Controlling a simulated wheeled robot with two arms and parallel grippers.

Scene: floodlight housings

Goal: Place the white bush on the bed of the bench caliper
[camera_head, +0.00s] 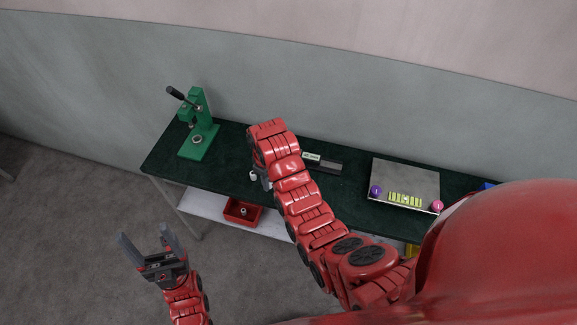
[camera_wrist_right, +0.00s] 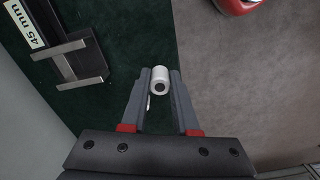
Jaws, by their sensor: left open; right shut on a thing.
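The white bush (camera_wrist_right: 161,74) is a short white cylinder with a dark hole, held between the fingertips of my right gripper (camera_wrist_right: 160,84). In the head view the bush (camera_head: 253,175) shows as a small white spot above the front part of the green bench top, partly hidden by my right arm. The bench caliper (camera_head: 331,165) lies on the bench to the right of my right gripper. In the right wrist view the caliper (camera_wrist_right: 70,62) is at upper left, with a "45 mm" label and an empty dark bed. My left gripper (camera_head: 146,238) is open and empty, in front of the bench.
A green press (camera_head: 196,130) stands at the bench's left end. A metal plate box (camera_head: 405,178) with purple and pink knobs and a yellow-green strip is at right. A red bin (camera_head: 242,213) sits on the lower shelf. Bench top (camera_head: 228,160) between press and my right arm is clear.

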